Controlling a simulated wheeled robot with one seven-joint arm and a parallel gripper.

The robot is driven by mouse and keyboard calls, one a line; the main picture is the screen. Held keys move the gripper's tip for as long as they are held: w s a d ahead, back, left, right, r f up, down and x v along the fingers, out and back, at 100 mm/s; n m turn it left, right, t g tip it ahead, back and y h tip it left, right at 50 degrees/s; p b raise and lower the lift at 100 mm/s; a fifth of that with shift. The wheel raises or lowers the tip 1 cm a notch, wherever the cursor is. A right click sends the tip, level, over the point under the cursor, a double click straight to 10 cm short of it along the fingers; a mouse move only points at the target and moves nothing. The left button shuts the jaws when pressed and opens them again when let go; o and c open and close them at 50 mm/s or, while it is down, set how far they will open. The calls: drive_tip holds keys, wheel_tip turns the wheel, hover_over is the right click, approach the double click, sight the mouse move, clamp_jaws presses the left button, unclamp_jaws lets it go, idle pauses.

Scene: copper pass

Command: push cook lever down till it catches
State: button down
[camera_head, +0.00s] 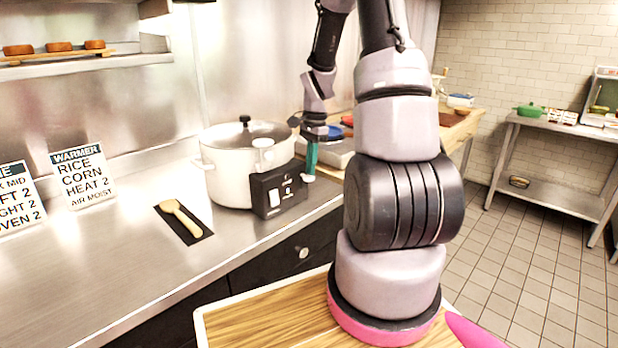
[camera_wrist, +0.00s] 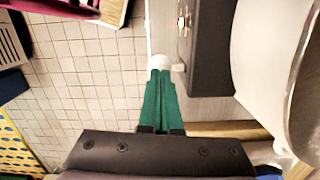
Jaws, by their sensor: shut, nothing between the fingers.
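The cooker is a white pot (camera_head: 240,165) with a lidded top, standing on the steel counter. A black control box (camera_head: 278,190) with small switches is on its front right; it also shows in the wrist view (camera_wrist: 209,55). A pale cook lever (camera_wrist: 178,68) sticks out of the box's side. My gripper (camera_head: 311,166), with green fingers, points down beside the box's right side. In the wrist view my gripper (camera_wrist: 160,75) is shut and empty, its tips right by the lever. A white piece shows at the tips; I cannot tell whether it belongs to the lever or whether they touch.
A wooden spoon (camera_head: 180,215) lies on a dark mat left of the cooker. Label cards (camera_head: 82,176) stand at the back left. A flat steel appliance (camera_head: 333,152) is behind my gripper. Open tiled floor (camera_head: 520,255) lies to the right.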

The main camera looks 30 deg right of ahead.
wheel_tip(320, 180, down, 4)
drive_tip(key=shift+r, duration=0.2)
drive_tip(key=d, duration=0.2)
drive_tip(key=d+r, duration=0.1)
drive_tip(key=shift+w+r, duration=0.1)
drive_tip(key=shift+w, duration=0.3)
wheel_tip(320, 180, up, 11)
drive_tip(key=d, duration=0.1)
idle(0.4)
drive_tip(key=shift+w, duration=0.1)
idle(0.6)
